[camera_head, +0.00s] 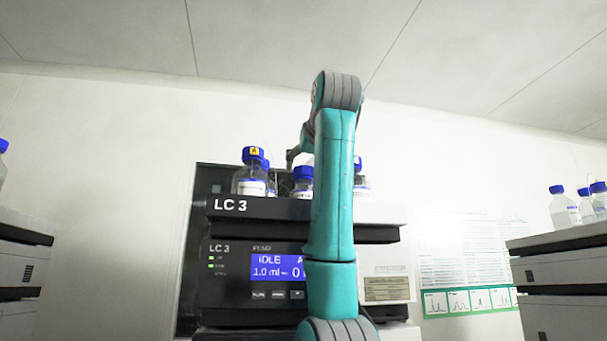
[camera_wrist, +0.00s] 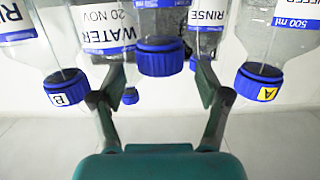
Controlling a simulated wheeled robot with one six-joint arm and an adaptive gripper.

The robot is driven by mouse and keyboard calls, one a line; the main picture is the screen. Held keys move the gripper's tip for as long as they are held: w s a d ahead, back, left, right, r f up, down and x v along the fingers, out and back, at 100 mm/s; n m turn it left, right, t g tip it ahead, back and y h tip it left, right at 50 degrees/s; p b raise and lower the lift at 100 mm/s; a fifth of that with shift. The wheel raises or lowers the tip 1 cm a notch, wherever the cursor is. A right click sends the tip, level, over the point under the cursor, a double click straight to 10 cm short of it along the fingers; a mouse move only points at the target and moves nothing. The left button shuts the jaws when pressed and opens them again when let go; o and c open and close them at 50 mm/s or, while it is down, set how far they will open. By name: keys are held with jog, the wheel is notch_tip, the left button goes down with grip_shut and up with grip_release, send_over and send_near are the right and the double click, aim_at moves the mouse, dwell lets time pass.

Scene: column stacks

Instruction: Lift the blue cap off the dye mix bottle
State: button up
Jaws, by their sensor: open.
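In the wrist view the picture is upside down, with bottle caps pointing down. A bottle with a plain blue cap (camera_wrist: 160,62) is in the middle, between the fingers of my gripper (camera_wrist: 161,72). Its label is cut off at the top edge, so I cannot read whether it is the dye mix bottle. The fingers are spread wide, one on each side with gaps to the cap; nothing is held. In the head view my gripper (camera_head: 292,155) is partly hidden by my arm, near a middle blue-capped bottle (camera_head: 303,184).
Neighbouring bottles crowd close: cap A (camera_wrist: 258,82), cap B (camera_wrist: 66,86), a WATER bottle (camera_wrist: 105,20) and a RINSE bottle (camera_wrist: 207,18). In the head view they stand on the LC 3 unit (camera_head: 265,208). More bottles (camera_head: 563,210) stand at the right.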

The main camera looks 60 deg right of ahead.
jog(key=shift+x, duration=3.4)
jog(key=shift+r, duration=0.15)
jog(key=c, duration=0.8)
jog(key=shift+o, duration=0.2)
